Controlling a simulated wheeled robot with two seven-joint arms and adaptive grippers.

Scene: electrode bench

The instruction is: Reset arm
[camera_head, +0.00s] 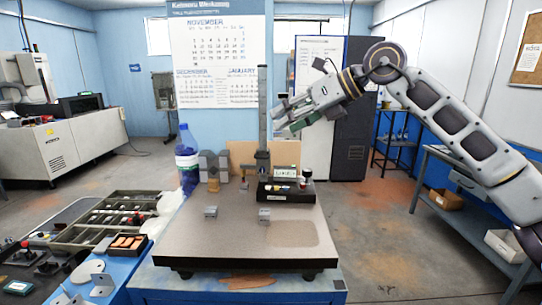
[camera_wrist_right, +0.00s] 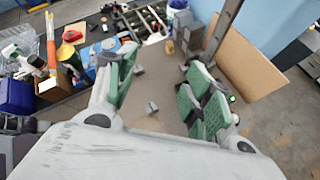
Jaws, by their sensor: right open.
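My right arm reaches in from the right in the head view, and its gripper (camera_head: 284,117) is raised above the dark grey surface plate (camera_head: 200,250), in front of the tall column. In the right wrist view the green-padded fingers of this gripper (camera_wrist_right: 165,88) stand apart with nothing held between them. Two small grey metal blocks sit on the plate well below, a left one (camera_head: 210,211) and a right one (camera_head: 264,216). My left gripper is in neither view.
A height gauge (camera_head: 262,110) stands at the plate's back, beside a black box with buttons (camera_head: 287,191). A blue-and-white bottle (camera_head: 187,160) and grey angled blocks (camera_head: 213,165) stand back left. Parts trays (camera_head: 110,222) lie to the left. The plate's front is clear.

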